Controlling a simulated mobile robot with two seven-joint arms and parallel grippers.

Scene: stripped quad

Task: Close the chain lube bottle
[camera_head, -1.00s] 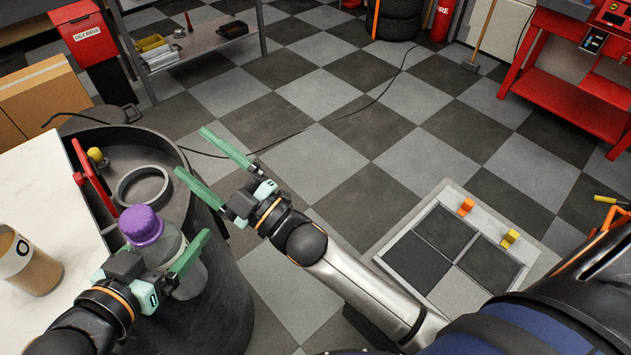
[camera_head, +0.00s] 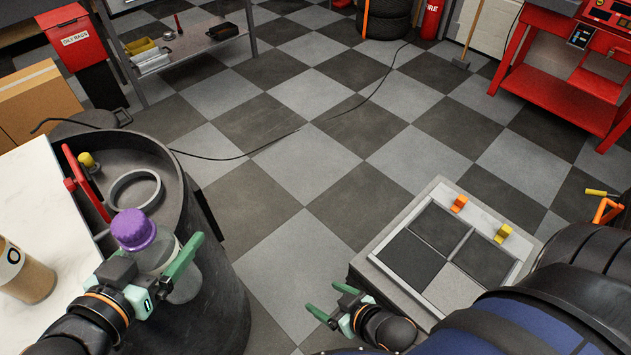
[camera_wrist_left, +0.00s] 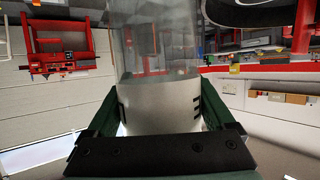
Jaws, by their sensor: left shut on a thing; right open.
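The chain lube bottle is a clear bottle (camera_head: 158,257) with a purple cap (camera_head: 134,229) on its top. My left gripper (camera_head: 172,272) is shut on the bottle's body and holds it over the dark drum top. In the left wrist view the clear bottle (camera_wrist_left: 160,60) stands between the two green fingers, with a pale band low on it; its cap is out of that view. I cannot tell whether the cap is fully seated. My right gripper (camera_head: 327,302) is open and empty, low in the head view, well to the right of the bottle.
The dark drum (camera_head: 218,310) carries a grey ring (camera_head: 136,190) and a red-handled tool (camera_head: 88,186). A low tiled platform (camera_head: 400,287) stands at the right.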

